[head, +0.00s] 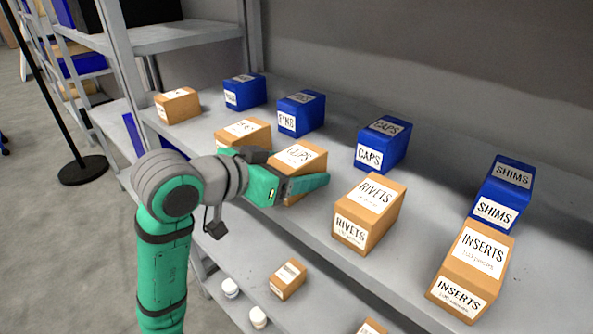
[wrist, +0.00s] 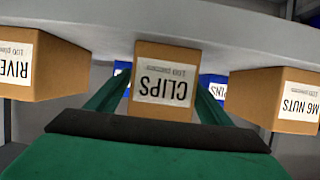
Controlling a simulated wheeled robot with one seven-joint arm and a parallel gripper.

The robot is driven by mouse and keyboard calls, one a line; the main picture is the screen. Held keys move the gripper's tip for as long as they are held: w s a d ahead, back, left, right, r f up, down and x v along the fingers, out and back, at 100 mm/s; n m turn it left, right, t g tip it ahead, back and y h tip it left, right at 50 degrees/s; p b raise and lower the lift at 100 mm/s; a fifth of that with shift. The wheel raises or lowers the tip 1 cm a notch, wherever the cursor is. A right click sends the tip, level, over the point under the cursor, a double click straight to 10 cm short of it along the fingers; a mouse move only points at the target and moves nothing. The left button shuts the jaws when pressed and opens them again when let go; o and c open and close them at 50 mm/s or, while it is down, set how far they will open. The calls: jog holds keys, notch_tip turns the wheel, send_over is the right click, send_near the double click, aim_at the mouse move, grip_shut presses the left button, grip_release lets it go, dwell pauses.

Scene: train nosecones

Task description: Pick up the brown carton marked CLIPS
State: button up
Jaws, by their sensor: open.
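The brown carton marked CLIPS (head: 300,156) stands on the upper grey shelf in the head view, partly hidden by my gripper. In the wrist view the CLIPS carton (wrist: 163,84) appears upside down, in the middle between my two fingers. My gripper (head: 305,186) is open, with one finger reaching along the near side of the carton. In the wrist view my gripper (wrist: 162,100) has a green finger on each side of the carton. I cannot tell whether either finger touches it.
A brown RIVETS carton (head: 369,212) stands to the right, and INSERTS (head: 474,270) farther right. Another brown carton (head: 243,132) is close on the left; the wrist view shows M6 NUTS (wrist: 275,98). Blue CAPS (head: 383,144) and SHIMS (head: 503,193) boxes stand behind.

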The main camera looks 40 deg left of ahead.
jog(key=shift+w, duration=0.1)
jog(key=c, duration=1.2)
jog(key=shift+s, duration=0.25)
